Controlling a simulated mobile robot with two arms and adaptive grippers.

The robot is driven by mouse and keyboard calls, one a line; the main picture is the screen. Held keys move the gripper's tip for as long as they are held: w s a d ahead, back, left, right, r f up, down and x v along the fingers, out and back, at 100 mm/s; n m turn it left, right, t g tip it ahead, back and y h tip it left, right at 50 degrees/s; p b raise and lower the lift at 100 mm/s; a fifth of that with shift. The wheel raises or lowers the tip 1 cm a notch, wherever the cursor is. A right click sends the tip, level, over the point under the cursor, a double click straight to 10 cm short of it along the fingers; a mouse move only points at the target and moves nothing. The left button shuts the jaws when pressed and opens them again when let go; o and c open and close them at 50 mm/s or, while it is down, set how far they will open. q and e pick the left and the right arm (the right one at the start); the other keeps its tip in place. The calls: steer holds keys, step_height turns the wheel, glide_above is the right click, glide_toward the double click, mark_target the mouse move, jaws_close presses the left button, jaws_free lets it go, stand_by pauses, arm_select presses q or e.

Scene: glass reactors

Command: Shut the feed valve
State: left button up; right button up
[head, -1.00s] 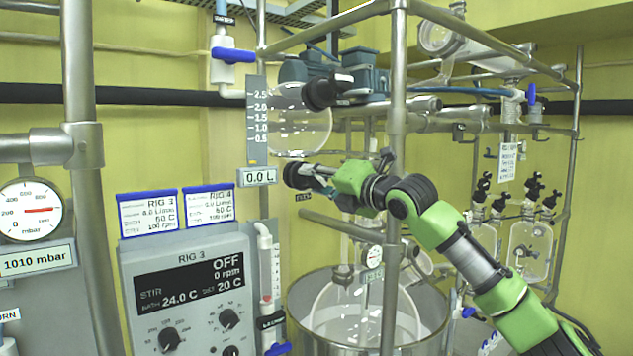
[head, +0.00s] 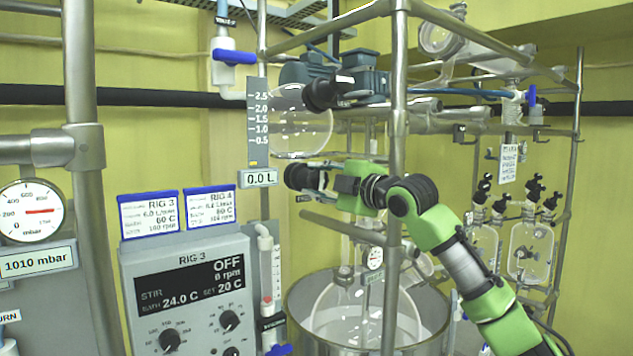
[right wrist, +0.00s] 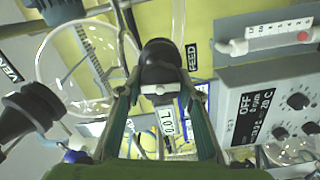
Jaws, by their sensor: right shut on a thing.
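The feed valve's black handle (head: 295,176) shows below the round glass vessel (head: 300,132), beside the 0.0 L readout. In the right wrist view the black handle (right wrist: 161,62) lies between my fingers, with a FEED label (right wrist: 191,57) to its right. My right gripper (head: 311,178) reaches in from the right and is shut on this handle; it also shows in the right wrist view (right wrist: 160,88). Part of the handle and the valve body behind it are hidden. I cannot tell the valve's exact position. My left gripper is not in view.
Another black handle (head: 325,94) sits above, near the vessel. A metal upright (head: 397,120) stands close beside my right wrist. The RIG 3 control box (head: 190,290) is at lower left. A steel bath with glassware (head: 432,335) stands below my arm.

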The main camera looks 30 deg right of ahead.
steer(key=m, duration=0.4)
steer(key=shift+m, duration=0.3)
steer(key=m, duration=0.4)
steer(key=shift+d+r+m, duration=0.1)
steer(key=shift+m, duration=0.2)
steer(key=m, duration=0.3)
steer(key=shift+m, duration=0.3)
steer(key=m, duration=0.4)
steer(key=shift+d+m, duration=0.1)
steer(key=shift+m, duration=0.2)
steer(key=m, duration=0.4)
steer(key=shift+d+m, duration=0.1)
steer(key=shift+m, duration=0.2)
steer(key=m, duration=0.7)
steer(key=shift+f, duration=0.2)
steer(key=m, duration=0.4)
steer(key=shift+m, duration=0.3)
steer(key=m, duration=0.4)
steer(key=shift+f+m, duration=0.1)
steer(key=shift+m, duration=0.2)
steer(key=m, duration=0.9)
steer(key=shift+f, duration=0.1)
steer(key=m, duration=0.4)
